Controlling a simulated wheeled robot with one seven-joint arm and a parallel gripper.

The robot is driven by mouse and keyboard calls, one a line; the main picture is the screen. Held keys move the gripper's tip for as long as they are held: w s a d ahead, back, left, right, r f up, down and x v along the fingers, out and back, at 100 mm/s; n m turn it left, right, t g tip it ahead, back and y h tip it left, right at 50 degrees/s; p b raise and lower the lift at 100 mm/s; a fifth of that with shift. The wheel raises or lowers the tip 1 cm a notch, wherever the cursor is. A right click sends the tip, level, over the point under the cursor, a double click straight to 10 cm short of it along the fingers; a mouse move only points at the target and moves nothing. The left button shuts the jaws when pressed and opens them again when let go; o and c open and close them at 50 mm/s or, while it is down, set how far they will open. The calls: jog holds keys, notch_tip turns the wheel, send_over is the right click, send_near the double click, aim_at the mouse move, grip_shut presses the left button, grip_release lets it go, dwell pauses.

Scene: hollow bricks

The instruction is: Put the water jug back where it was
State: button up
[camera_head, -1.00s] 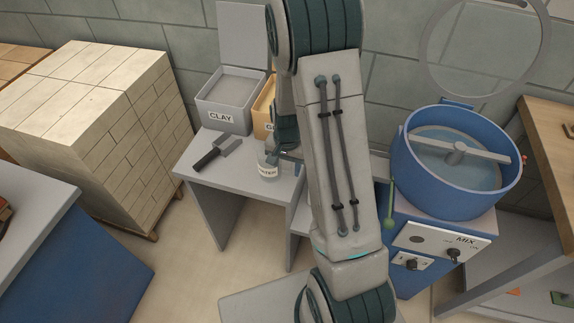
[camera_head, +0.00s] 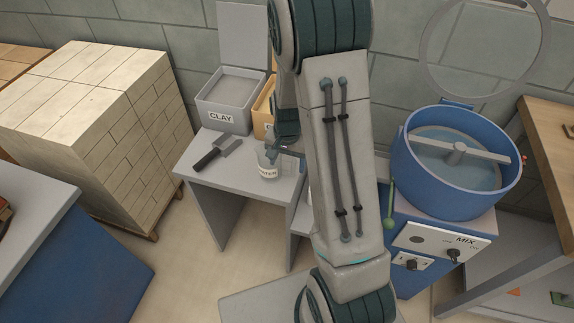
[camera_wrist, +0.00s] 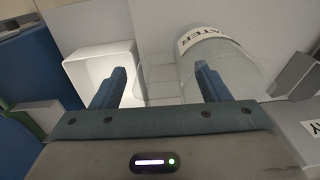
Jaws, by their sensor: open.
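The water jug (camera_head: 268,168) is a clear vessel with a white WATER label. It stands upright on the small grey table (camera_head: 238,183), right of the trowel. In the wrist view the jug (camera_wrist: 238,62) is at upper right, its label near the top edge. My gripper (camera_wrist: 163,84) is open, its two blue fingers spread apart. The right finger overlaps the jug in the picture; I cannot tell whether it touches it. The left finger overlaps a white open container (camera_wrist: 78,72). In the head view my arm hides part of the area right of the jug.
A trowel (camera_head: 209,158) lies left of the jug. A grey CLAY bin (camera_head: 223,118) and a partly hidden yellow bin (camera_head: 264,103) stand behind. A blue mixer (camera_head: 440,190) is at right. Stacked bricks (camera_head: 130,120) stand at left. The table's front is clear.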

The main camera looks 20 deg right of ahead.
notch_tip(320, 180, up, 10)
jog(key=shift+s+f, duration=0.1)
jog(key=shift+f, duration=0.05)
jog(key=s+a+r+n+t, duration=0.1)
jog(key=s+a+r+n, duration=0.1)
jog(key=s+r, duration=0.3)
jog(key=s+a+r+n+t, duration=0.1)
jog(key=s+r+n, duration=0.4)
jog(key=s, duration=0.7)
jog(key=shift+a+r+t, duration=0.4)
jog(key=shift+a+r, duration=0.2)
jog(key=shift+a, duration=0.05)
jog(key=shift+s, duration=0.1)
jog(key=c, duration=0.7)
jog(key=shift+d, duration=0.15)
